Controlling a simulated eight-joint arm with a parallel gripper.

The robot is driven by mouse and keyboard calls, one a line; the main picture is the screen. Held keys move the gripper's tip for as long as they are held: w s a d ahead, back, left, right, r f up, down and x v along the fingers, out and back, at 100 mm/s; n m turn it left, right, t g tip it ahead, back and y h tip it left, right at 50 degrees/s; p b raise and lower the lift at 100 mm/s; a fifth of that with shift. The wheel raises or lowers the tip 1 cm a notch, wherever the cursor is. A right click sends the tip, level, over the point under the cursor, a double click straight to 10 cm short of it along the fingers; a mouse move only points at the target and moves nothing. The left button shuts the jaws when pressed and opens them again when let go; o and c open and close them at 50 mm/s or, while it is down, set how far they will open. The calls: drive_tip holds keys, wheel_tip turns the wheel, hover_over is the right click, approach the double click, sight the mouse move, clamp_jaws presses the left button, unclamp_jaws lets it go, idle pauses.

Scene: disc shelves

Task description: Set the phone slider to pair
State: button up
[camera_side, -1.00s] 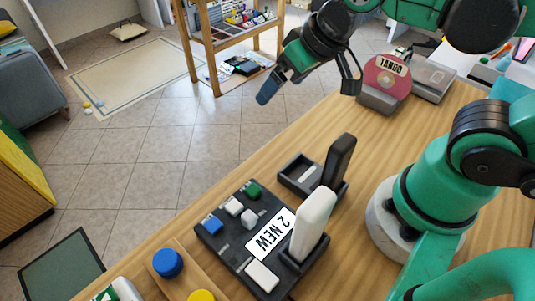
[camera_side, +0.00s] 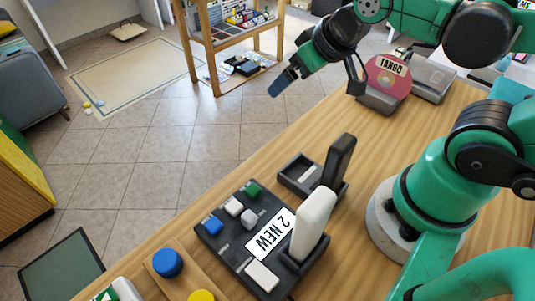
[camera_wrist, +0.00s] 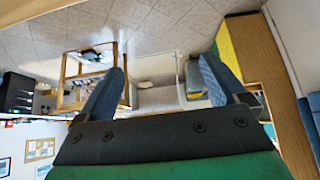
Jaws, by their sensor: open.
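The phone base (camera_side: 228,231) is a dark unit on the wooden table, with a "2 NEW" label (camera_side: 270,234), a blue key (camera_side: 213,225), a green key (camera_side: 253,189) and several pale keys. A white handset (camera_side: 313,222) stands upright at its right side. The base's small lettering is unreadable, and I cannot tell which part is the slider. My gripper (camera_side: 283,83) is high above the floor beyond the table's far edge, well away from the phone. In the wrist view my gripper (camera_wrist: 160,85) has its two blue fingers wide apart with nothing between them; the phone is out of that view.
A dark handset (camera_side: 339,160) stands upright in a black cradle (camera_side: 299,173) just behind the phone. A "TANGO" disc (camera_side: 386,78) stands in a grey holder farther back. A blue button (camera_side: 168,263) and a yellow one (camera_side: 201,296) are at the front. Bare table lies behind the cradle.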

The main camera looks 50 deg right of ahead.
idle(0.4)
drive_tip(key=shift+c, duration=1.1)
drive_tip(key=shift+a, duration=0.4)
drive_tip(key=c, duration=0.3)
drive_tip(key=g, duration=0.7)
hover_over(248, 215)
drive_tip(key=f, duration=0.5)
drive_tip(key=shift+w+d, duration=0.2)
drive_tip(key=shift+c, duration=0.2)
drive_tip(key=shift+s+a+f, duration=0.2)
drive_tip(key=shift+s+f, duration=0.05)
drive_tip(key=shift+f, duration=2.7)
